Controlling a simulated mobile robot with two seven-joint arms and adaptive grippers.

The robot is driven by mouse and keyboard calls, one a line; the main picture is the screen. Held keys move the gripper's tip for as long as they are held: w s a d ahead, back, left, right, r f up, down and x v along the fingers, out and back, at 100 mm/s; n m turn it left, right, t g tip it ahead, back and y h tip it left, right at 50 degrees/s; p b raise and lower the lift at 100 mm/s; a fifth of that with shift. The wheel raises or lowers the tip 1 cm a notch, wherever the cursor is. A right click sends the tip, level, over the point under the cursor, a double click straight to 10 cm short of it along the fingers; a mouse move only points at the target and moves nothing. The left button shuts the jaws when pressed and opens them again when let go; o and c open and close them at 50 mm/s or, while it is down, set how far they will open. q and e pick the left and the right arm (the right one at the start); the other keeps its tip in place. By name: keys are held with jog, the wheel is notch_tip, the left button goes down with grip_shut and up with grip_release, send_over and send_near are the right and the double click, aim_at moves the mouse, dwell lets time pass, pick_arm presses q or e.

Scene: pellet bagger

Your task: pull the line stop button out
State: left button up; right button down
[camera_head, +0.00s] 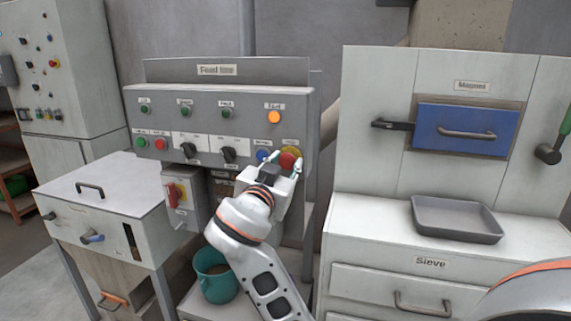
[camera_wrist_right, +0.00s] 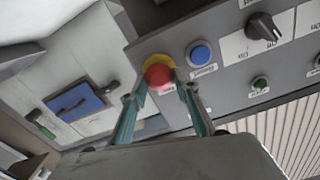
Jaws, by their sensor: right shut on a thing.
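The line stop button is a red mushroom knob with a yellow collar (camera_head: 288,160) at the lower right of the feed line panel (camera_head: 222,97). My right gripper (camera_head: 285,165) is at the panel with its fingers on either side of the red knob. In the right wrist view the red knob (camera_wrist_right: 158,74) sits between the two fingertips, and the gripper is shut on it. Part of the knob's lower side is hidden by the fingers. My left gripper is not in view.
A blue button (camera_head: 263,155) sits just left of the knob, with black selector switches (camera_head: 229,154) further left. A teal bucket (camera_head: 215,276) stands under the panel. A grey tray (camera_head: 456,219) lies on the sieve cabinet at right.

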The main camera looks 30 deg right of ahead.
jog(key=shift+s+a+f, duration=0.1)
jog(key=shift+s+a, duration=0.2)
jog(key=shift+a, duration=0.05)
jog(key=c, duration=1.6)
grip_release()
jog(key=shift+c, duration=0.2)
jog(key=shift+o, duration=0.6)
jog(key=shift+s+a, duration=0.1)
